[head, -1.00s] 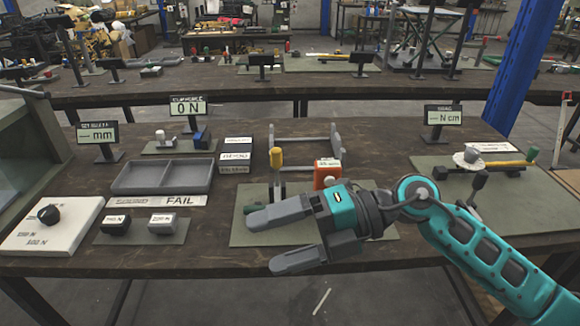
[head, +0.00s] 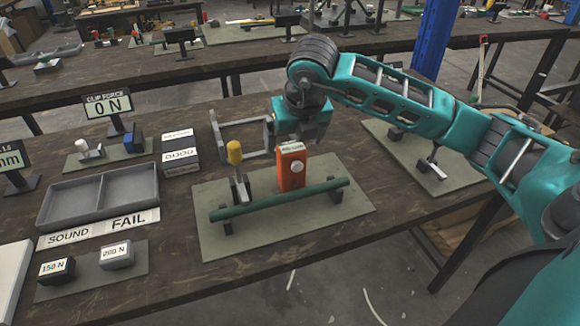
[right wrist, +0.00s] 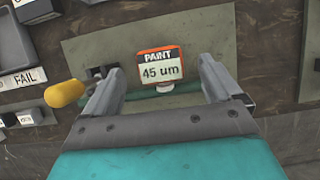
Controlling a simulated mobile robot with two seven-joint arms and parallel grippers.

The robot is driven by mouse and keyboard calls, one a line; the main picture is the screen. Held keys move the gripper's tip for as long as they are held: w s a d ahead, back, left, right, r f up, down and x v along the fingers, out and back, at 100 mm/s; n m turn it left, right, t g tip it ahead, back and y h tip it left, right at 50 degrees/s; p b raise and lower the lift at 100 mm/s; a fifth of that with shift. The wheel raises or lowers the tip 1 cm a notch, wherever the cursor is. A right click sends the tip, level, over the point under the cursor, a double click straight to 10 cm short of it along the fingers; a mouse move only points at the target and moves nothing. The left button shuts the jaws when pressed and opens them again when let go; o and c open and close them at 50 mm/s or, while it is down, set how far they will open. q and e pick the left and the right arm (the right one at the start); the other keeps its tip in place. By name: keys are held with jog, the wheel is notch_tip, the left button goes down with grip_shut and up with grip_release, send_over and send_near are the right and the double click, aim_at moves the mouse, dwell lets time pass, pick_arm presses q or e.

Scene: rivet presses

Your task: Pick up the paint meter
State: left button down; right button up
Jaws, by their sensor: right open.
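The paint meter (head: 291,170) is an orange box standing upright on a grey-green mat (head: 225,245), behind a dark green bar. In the right wrist view the paint meter (right wrist: 160,54) shows a display reading "PAINT 45 um". My right gripper (head: 306,132) is above and just behind the meter in the head view, pointing down. In the right wrist view its two fingers (right wrist: 160,72) are spread, with the meter between and beyond them. I see no contact. My left gripper is not in view.
The dark green bar (head: 280,199) rests on two black supports in front of the meter. A yellow-handled tool (head: 235,155) stands close to its left. A grey frame (head: 240,135) is behind. A grey divided tray (head: 100,196) lies left.

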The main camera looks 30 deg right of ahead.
jog(key=x, duration=0.6)
jog(key=shift+s+f, duration=0.1)
jog(key=shift+f, duration=0.25)
jog(key=c, duration=1.1)
jog(key=shift+r, duration=0.1)
jog(key=shift+c, duration=0.7)
jog(key=shift+r, duration=0.1)
